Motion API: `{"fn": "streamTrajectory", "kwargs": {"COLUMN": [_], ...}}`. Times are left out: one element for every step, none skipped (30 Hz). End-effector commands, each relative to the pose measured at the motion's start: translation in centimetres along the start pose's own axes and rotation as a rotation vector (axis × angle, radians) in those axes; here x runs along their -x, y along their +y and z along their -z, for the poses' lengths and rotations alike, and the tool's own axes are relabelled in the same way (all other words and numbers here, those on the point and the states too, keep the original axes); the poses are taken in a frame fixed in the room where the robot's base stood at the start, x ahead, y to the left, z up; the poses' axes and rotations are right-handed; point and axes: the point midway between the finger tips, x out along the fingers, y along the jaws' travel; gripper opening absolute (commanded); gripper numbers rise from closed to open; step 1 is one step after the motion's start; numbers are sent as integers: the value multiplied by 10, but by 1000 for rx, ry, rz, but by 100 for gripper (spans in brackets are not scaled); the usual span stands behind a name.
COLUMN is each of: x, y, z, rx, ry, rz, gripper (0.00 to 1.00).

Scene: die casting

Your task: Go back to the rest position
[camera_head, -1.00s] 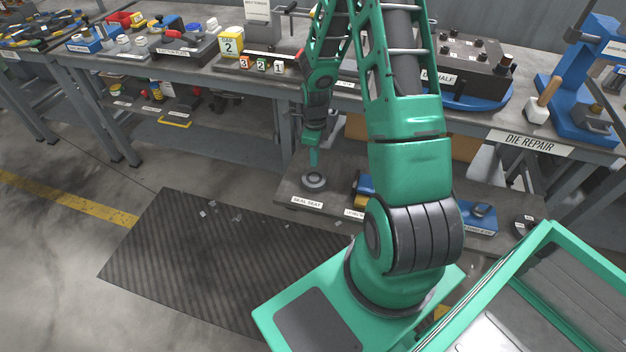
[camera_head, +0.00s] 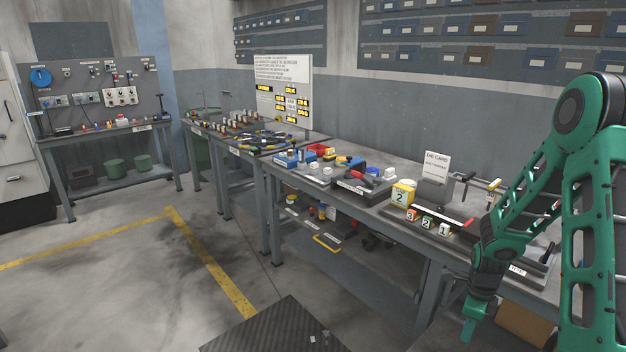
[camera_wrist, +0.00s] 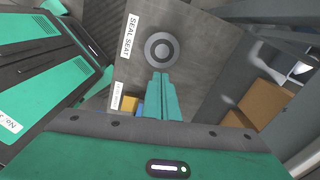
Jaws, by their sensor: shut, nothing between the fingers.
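My gripper (camera_head: 467,331) shows at the lower right of the head view, at the end of my green arm, pointing down in front of the workbench. In the wrist view its two green fingers (camera_wrist: 161,84) are together, with nothing between them. Beyond the fingertips, a round grey ring-shaped seat (camera_wrist: 160,49) sits on a grey lower shelf (camera_wrist: 206,75), beside a label reading SEAL SEAT (camera_wrist: 132,35). The fingers appear apart from the ring.
A second bench (camera_head: 120,178) stands at the far left. Open floor with yellow lines (camera_head: 210,262) lies at left. Cardboard boxes (camera_wrist: 262,103) are near my gripper.

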Motion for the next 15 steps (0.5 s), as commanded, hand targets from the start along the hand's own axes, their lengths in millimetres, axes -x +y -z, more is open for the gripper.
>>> {"fn": "streamTrajectory", "kwargs": {"x": [20, 31, 45, 55, 65, 78, 87, 96, 109, 118, 126, 137, 146, 153, 164], "y": [1, 3, 7, 10, 12, 17, 21, 24, 30, 35, 39, 46, 51, 57, 64], "z": [7, 11, 18, 22, 27, 33, 38, 42, 48, 53, 57, 63, 67, 72, 77], "rx": [68, 112, 173, 217, 262, 321, 363, 407, 464, 506, 549, 606, 648, 689, 746], "ry": [11, 18, 28, 36, 42, 51, 56, 62, 68, 72, 76, 80, 82, 84, 85], "rz": [13, 16, 18, 18, 20, 19, 19, 19, 17, 16, 15, 12, 10, 8, 5], "gripper": [0, 0, 0, 0, 0, 0, 0, 0, 0, 0, 0, 0, 0, 0, 0]}}
